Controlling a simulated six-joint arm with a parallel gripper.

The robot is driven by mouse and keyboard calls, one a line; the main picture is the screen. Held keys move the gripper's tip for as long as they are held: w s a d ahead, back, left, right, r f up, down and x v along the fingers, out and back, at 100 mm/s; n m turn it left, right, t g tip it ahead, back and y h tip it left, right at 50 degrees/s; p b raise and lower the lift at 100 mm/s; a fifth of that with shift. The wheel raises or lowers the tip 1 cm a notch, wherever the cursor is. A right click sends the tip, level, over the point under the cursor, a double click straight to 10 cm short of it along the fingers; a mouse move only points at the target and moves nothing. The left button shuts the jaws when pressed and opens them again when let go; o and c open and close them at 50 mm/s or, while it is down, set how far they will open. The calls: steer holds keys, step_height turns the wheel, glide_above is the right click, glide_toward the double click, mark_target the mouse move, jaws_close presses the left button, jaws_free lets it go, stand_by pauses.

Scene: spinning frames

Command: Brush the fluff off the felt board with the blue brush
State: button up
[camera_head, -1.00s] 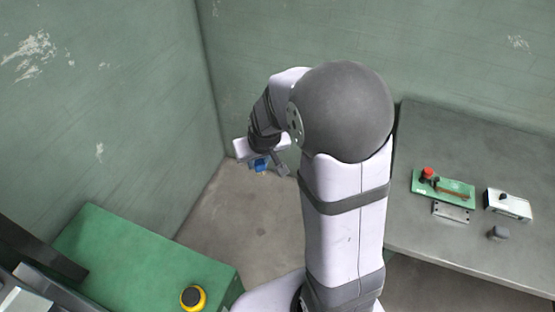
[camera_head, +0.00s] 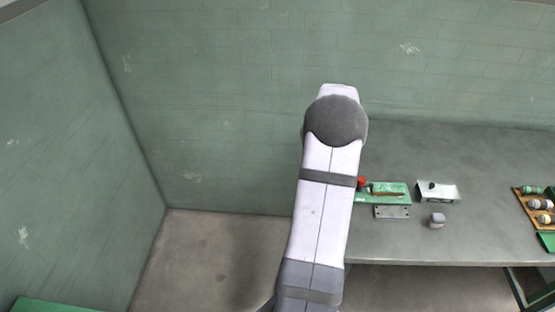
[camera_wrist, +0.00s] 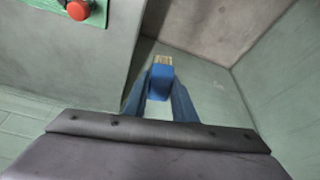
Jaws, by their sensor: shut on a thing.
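The blue brush (camera_wrist: 160,84) shows in the wrist view, with its pale bristles pointing away from the camera. My gripper (camera_wrist: 160,96) is shut on it, with one blue finger on each side. In the head view my own arm hides the gripper and the brush. I cannot pick out the felt board or any fluff for sure in either view.
A grey bench (camera_head: 450,235) stands at the right. On it are a green panel (camera_head: 399,187) with a red knob, a grey-white box (camera_head: 447,192), a small grey block (camera_head: 437,220) and a tray of spools (camera_head: 517,204). Walls close off the back and left.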

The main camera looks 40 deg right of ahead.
steer(key=s+d+f+m, duration=0.1)
steer(key=s+d+m, duration=0.2)
steer(key=s+d, duration=1.4)
steer(key=shift+h, duration=0.4)
steer(key=shift+s+a+f+b, duration=0.1)
steer(key=shift+a+f+b, duration=0.15)
steer(key=shift+f+b, duration=0.6)
steer(key=shift+s+a+f+b, duration=0.1)
steer(key=shift+a+f+b, duration=0.2)
steer(key=shift+f, duration=1.05)
steer(key=shift+s+a+f+b, duration=0.1)
steer(key=shift+a+f+b, duration=0.1)
steer(key=shift+f+b, duration=0.65)
step_height(320, 180, down, 2)
steer(key=shift+s+d+f, duration=0.1)
steer(key=shift+s+d+p, duration=0.45)
steer(key=shift+s+d, duration=0.4)
steer(key=shift+d, duration=0.05)
steer(key=shift+s+d, duration=0.5)
steer(key=shift+s, duration=0.05)
steer(key=shift+w+a, duration=1.55)
steer(key=shift+a, duration=0.05)
step_height(320, 180, up, 8)
steer(key=p, duration=0.3)
steer(key=shift+d+r+p, duration=0.15)
steer(key=shift+r+p, duration=0.05)
steer(key=shift+p, duration=0.2)
